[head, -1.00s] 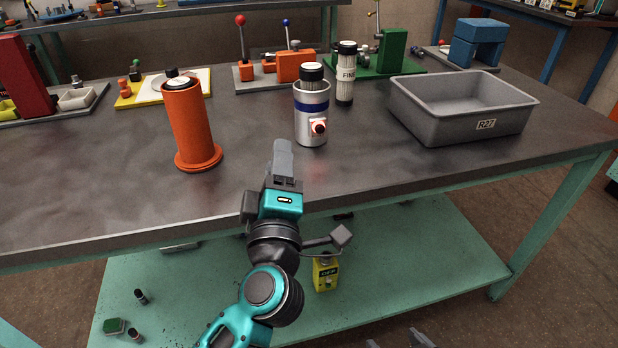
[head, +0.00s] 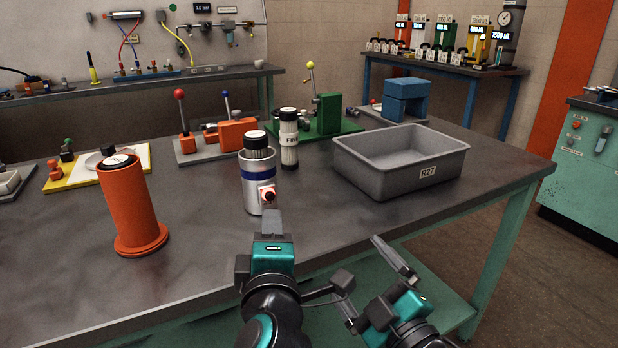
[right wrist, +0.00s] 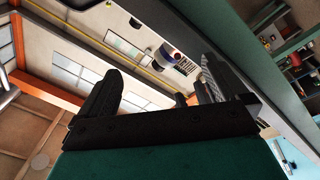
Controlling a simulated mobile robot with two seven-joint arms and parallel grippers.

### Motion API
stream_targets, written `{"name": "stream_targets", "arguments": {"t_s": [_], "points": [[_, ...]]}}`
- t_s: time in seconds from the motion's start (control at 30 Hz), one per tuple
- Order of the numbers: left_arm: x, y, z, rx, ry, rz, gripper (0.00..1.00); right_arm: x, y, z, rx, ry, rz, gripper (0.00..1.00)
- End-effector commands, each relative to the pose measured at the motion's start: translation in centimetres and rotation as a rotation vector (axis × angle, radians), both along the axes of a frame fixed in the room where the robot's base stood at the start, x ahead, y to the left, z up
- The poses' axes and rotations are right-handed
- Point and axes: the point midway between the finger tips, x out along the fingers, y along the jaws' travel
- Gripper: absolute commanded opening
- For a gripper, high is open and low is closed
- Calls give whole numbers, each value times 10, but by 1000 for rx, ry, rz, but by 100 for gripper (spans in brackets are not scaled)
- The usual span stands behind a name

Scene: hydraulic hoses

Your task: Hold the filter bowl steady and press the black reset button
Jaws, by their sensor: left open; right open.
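The filter bowl (head: 255,182) is a silver cylinder with a blue band, upright on the table, with a dark-topped filter element in its mouth. My right gripper (head: 372,268) is open and empty beyond the table's front edge, right of the left one. Its spread fingers show in the right wrist view (right wrist: 162,92).
A filter marked FINE (head: 289,145) stands close behind the bowl. A grey bin marked R27 (head: 440,170) is to the right. An orange cylinder (head: 132,205) on a flange stands left. Lever fixtures (head: 237,134) sit behind. Table is clear between cylinder and bowl.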

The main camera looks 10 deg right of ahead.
Motion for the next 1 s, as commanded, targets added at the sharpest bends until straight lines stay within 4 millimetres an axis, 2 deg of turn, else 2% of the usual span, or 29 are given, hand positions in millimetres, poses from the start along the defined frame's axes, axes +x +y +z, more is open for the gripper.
{"name": "stream_targets", "arguments": {"t_s": [0.03,0.1,0.23,0.4,0.53,0.73,1.0], "points": [[0,0,0,0,0,0,43,10,3,31,-53,-110,15,100],[0,0,0,0,0,0,43,21,9,62,-86,-209,38,100],[0,0,0,0,0,0,43,45,20,94,8,-215,118,100],[0,0,0,0,0,0,43,81,37,105,272,8,262,100],[0,0,0,0,0,0,43,100,48,109,443,204,345,100],[0,0,0,0,0,0,43,115,58,115,609,427,410,100],[0,0,0,0,0,0,43,125,67,116,672,516,427,100]]}}
